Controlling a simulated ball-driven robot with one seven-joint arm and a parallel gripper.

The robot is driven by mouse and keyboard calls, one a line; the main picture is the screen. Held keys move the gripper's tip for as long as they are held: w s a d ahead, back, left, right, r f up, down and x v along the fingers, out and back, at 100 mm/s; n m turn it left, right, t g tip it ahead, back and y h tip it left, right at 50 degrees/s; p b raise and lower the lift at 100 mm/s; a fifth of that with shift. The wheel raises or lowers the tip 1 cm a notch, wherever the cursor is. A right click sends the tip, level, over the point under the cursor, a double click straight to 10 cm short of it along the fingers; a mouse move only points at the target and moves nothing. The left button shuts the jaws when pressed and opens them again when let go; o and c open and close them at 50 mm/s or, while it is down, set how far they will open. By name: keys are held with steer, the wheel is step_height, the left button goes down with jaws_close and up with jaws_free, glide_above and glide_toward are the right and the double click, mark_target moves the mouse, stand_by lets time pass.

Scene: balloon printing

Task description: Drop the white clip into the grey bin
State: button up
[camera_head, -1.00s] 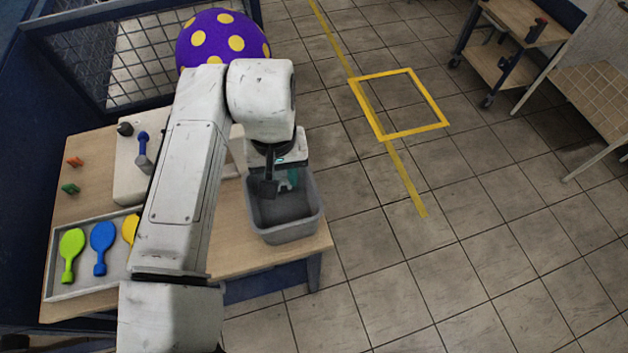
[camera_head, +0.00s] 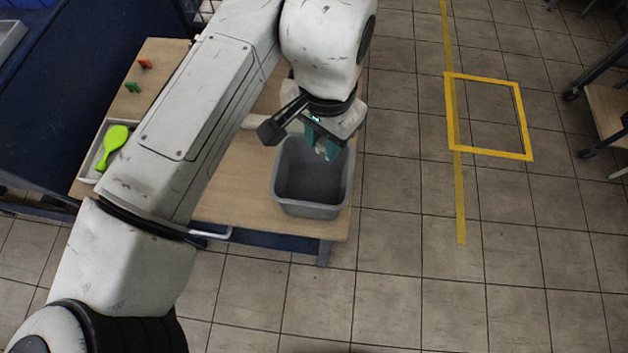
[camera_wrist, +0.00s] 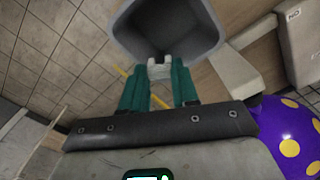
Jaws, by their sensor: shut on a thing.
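My gripper (camera_head: 325,142) has teal fingers and is shut on the small white clip (camera_wrist: 160,70), which sits between the fingertips in the wrist view. In the head view the fingers hang at the far rim of the grey bin (camera_head: 311,211), and the clip shows only as a small pale spot. The wrist view shows the open mouth of the bin (camera_wrist: 204,49) just beyond the clip. The part of the bin floor that I can see looks empty. The exact height of the clip above the rim is hard to tell.
The bin stands at the right end of a wooden table (camera_head: 235,190). A tray with a lime green paddle-shaped piece (camera_head: 114,142) is at the left. Small orange (camera_head: 145,64) and green (camera_head: 132,87) pieces lie behind it. A purple dotted balloon (camera_wrist: 285,135) shows in the wrist view.

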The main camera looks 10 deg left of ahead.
steer(key=shift+f+b, duration=0.4)
steer(key=shift+f, duration=0.45)
steer(key=o, duration=1)
steer(key=shift+r, duration=0.1)
step_height(320, 180, up, 11)
steer(key=b, duration=0.1)
steer(key=shift+b, duration=0.35)
